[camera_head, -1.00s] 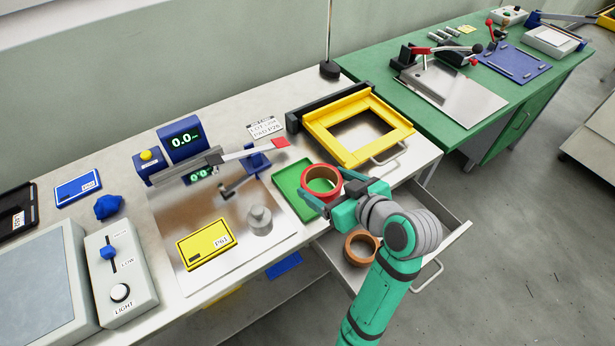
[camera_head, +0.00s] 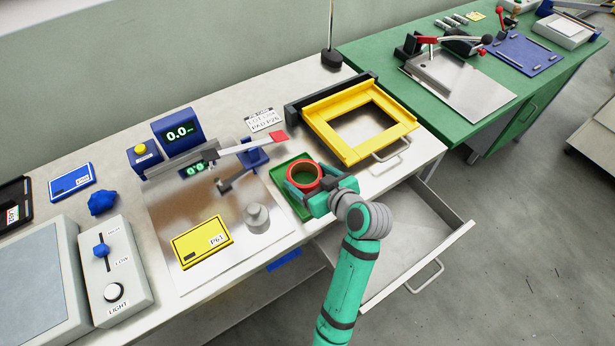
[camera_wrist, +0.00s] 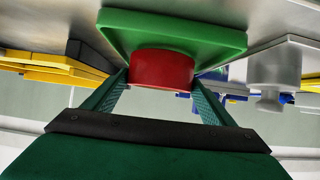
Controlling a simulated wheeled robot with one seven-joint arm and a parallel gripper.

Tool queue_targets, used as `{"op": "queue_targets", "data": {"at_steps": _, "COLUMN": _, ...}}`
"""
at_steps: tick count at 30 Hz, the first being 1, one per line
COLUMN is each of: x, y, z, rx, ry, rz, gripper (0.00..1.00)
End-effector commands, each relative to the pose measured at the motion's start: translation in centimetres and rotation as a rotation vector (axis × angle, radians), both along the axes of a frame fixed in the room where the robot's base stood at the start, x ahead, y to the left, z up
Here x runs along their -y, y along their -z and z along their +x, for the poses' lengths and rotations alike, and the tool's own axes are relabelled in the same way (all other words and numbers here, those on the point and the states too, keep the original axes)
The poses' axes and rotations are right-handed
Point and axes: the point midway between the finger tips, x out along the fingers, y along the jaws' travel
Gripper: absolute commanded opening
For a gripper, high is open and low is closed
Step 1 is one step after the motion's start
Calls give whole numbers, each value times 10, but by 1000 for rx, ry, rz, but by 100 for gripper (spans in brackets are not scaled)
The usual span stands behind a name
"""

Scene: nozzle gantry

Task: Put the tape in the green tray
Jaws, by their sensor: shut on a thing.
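The green tray (camera_head: 281,175) lies on the pale bench directly under the tape, partly hidden by tape and gripper. In the wrist view, the two green fingers of my gripper (camera_wrist: 160,88) press on either side of the red tape (camera_wrist: 162,68). The green tray (camera_wrist: 172,32) is close behind the tape there. I cannot tell whether the tape touches the tray floor.
A yellow frame (camera_head: 345,148) sits right of the tray. A metal plate with a grey weight (camera_head: 256,217) and yellow box (camera_head: 202,241) is to its left. A red-tipped lever (camera_head: 278,136) reaches near the tray's back. An open drawer (camera_head: 420,245) juts out below the bench.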

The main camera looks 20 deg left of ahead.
Motion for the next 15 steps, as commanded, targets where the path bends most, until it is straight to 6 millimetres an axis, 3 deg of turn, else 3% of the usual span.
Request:
{"op": "queue_targets", "data": {"at_steps": 12, "x": 0, "y": 7, "z": 0, "rx": 2, "ry": 1, "rz": 1, "gripper": 52}}
{"op": "queue_targets", "data": {"at_steps": 13, "x": 0, "y": 8, "z": 0, "rx": 2, "ry": 0, "rz": 0, "gripper": 80}}
{"op": "queue_targets", "data": {"at_steps": 15, "x": 1, "y": 7, "z": 0, "rx": 2, "ry": 0, "rz": 0, "gripper": 96}}
